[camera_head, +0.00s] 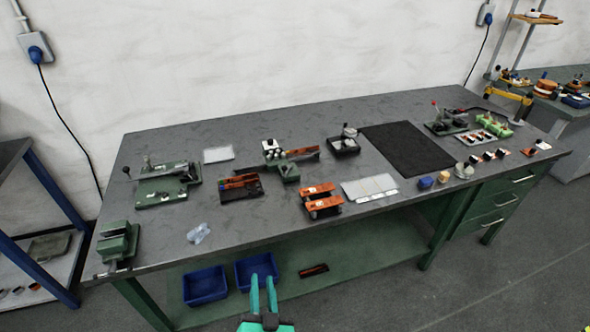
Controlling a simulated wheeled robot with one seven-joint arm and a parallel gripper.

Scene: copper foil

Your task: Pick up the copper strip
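No single piece is clearly the copper strip at this size. Copper-orange pieces lie in a dark tray (240,196) at the middle left of the bench. Two orange blocks (318,190) sit right of that tray, one in front of the other. A small reddish-brown flat piece (313,271) lies on the green lower shelf. My gripper (263,283) shows at the bottom centre, with its teal fingers pointing up the picture. The fingers are apart with nothing visible between them. It appears in front of the bench, overlapping a blue bin in the picture, and apart from the copper-coloured pieces.
The grey bench (290,235) holds a green vise (118,243), a green lever tool (165,184), a crumpled clear bag (199,233), a black mat (408,148) and white sheets (369,188). Blue bins (205,286) stand on the lower shelf. Floor (470,290) is clear at lower right.

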